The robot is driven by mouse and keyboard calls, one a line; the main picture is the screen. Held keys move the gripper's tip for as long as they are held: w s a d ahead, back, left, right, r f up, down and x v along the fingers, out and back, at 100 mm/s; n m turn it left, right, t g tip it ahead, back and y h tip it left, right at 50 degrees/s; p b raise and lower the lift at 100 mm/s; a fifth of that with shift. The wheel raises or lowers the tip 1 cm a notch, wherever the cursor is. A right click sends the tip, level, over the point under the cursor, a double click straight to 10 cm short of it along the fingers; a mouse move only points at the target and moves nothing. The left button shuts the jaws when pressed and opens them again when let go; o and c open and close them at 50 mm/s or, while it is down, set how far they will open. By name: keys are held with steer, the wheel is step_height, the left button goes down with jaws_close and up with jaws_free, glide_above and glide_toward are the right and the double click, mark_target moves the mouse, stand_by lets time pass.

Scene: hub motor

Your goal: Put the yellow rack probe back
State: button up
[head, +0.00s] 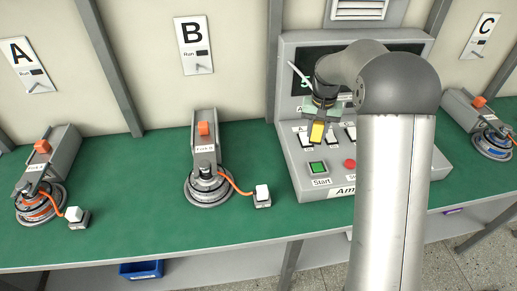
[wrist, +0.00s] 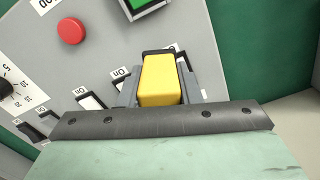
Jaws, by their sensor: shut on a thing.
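The yellow probe (head: 317,132) is in my gripper (head: 318,124), in front of the grey console (head: 300,170) and above its row of switches. In the wrist view the yellow probe (wrist: 160,82) sits between the grey fingers (wrist: 162,92), which are shut on it. I cannot tell whether the probe touches the console. No rack for it can be made out. My arm hides the right part of the console.
The console has a green Start button (head: 318,167) and a red button (head: 349,164). Motors on fork stands sit at A (head: 40,203), B (head: 208,188) and C (head: 492,145), with white-topped blocks by A and B. The green bench (head: 120,215) is clear between stations. A blue bin (head: 141,269) is below.

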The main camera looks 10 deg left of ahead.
steer(key=w+a+f, duration=0.2)
steer(key=w+a, duration=0.1)
steer(key=a, duration=0.2)
steer(key=w+a+f, duration=0.2)
steer(key=w+a, duration=0.2)
steer(key=a, duration=0.2)
steer(key=w+a+f, duration=0.3)
steer(key=a, duration=0.2)
steer(key=shift+w+a+f, duration=0.1)
steer(key=shift+w+a, duration=0.1)
steer(key=shift+a, duration=0.05)
steer(key=shift+w+a+f+p, duration=0.1)
steer(key=shift+a+f+p, duration=0.25)
steer(key=shift+f, duration=1.65)
